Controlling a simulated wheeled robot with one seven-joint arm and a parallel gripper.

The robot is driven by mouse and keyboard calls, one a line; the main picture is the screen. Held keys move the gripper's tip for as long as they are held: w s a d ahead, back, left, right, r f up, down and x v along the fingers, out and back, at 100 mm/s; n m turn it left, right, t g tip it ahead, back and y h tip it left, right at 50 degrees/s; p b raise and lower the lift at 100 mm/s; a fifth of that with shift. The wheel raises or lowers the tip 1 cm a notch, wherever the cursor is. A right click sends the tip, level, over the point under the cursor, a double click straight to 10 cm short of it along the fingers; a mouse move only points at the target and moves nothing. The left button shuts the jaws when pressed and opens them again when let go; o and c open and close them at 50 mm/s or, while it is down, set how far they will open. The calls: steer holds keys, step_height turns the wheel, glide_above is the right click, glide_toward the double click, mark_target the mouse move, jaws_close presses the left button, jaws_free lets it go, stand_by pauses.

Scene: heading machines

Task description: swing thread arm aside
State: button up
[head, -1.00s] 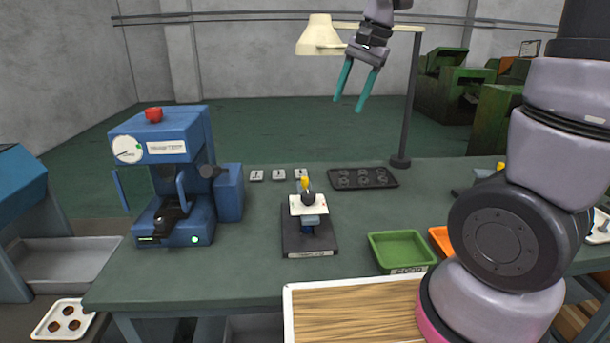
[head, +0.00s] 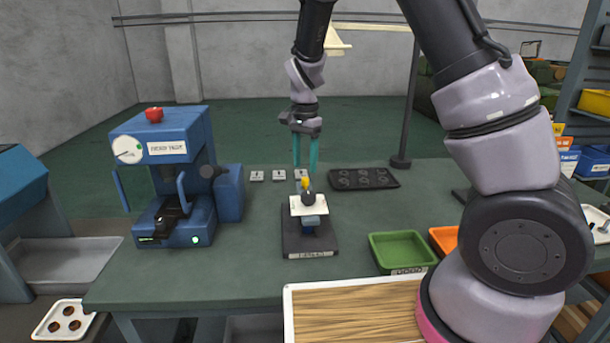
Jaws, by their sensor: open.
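A small fixture stands on a dark base plate (head: 290,246) on the green bench, with a white plate (head: 296,207), a blue block (head: 310,221) and a dark knob (head: 308,198) with a yellow tip (head: 305,183). I cannot tell for certain which part is the thread arm. My gripper (head: 305,165) points down with its two teal fingers apart and empty. It appears above or behind the yellow tip; the gap between them is hard to judge.
A blue machine (head: 180,150) with a red knob stands at the left. A dark tray (head: 362,179) lies behind right. A green bin (head: 400,250) and an orange bin (head: 443,238) sit at the right. A lamp post (head: 408,110) rises at the back.

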mark_target(305, 178)
steer(key=shift+f, duration=2.2)
jaws_close()
